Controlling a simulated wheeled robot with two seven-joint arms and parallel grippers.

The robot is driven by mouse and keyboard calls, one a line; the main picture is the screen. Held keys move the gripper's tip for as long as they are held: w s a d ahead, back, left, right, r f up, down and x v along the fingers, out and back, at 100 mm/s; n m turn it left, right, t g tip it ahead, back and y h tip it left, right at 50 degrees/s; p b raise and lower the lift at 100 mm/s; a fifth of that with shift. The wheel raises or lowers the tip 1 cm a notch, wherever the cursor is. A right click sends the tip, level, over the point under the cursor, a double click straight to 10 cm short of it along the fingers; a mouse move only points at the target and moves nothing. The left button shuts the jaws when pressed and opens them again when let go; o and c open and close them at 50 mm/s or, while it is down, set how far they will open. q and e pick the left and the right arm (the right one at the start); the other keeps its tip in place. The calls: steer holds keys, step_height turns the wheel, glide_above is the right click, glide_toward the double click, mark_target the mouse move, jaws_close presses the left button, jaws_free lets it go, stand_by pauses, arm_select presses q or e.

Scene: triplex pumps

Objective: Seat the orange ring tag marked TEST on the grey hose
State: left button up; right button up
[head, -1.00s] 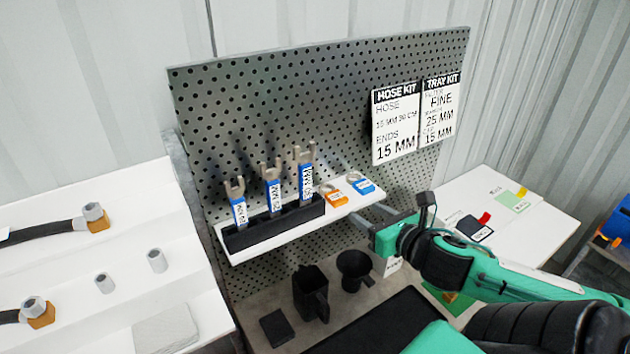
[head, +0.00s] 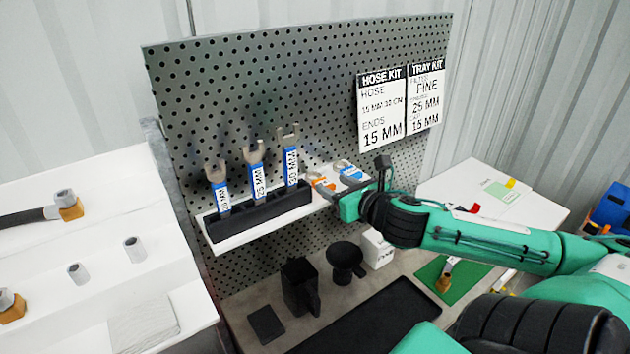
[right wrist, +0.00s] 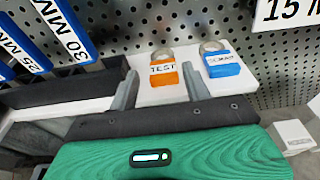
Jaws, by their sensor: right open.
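The orange ring tag marked TEST (right wrist: 163,72) lies on the white shelf, its metal ring toward the pegboard; it also shows in the head view (head: 321,184). My right gripper (right wrist: 160,75) is open, one finger on each side of the orange tag in the right wrist view. I cannot tell whether the fingers touch it. In the head view my right gripper (head: 332,188) reaches the shelf's right end. A dark hose (head: 25,218) with a grey and brass fitting lies on the left white table; I cannot tell if it is the grey hose. My left gripper is out of view.
A blue ring tag (right wrist: 222,64) lies close right of the orange one, beside my right finger. A black rack (head: 260,213) with blue-handled wrenches stands to the left on the shelf. A black funnel (head: 345,260) and a white box (head: 377,248) stand below. The pegboard (head: 300,90) rises behind.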

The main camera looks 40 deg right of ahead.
mark_target(320, 180)
steer(key=shift+f+p+x, duration=0.2)
steer(key=shift+p+x, duration=0.05)
steer(key=shift+x, duration=1.25)
steer(key=shift+f+p+x, duration=0.25)
steer(key=shift+x, duration=1.3)
steer(key=shift+s+d, duration=0.1)
steer(key=shift+s, duration=0.05)
steer(key=shift+c, duration=0.2)
steer(key=c, duration=0.7)
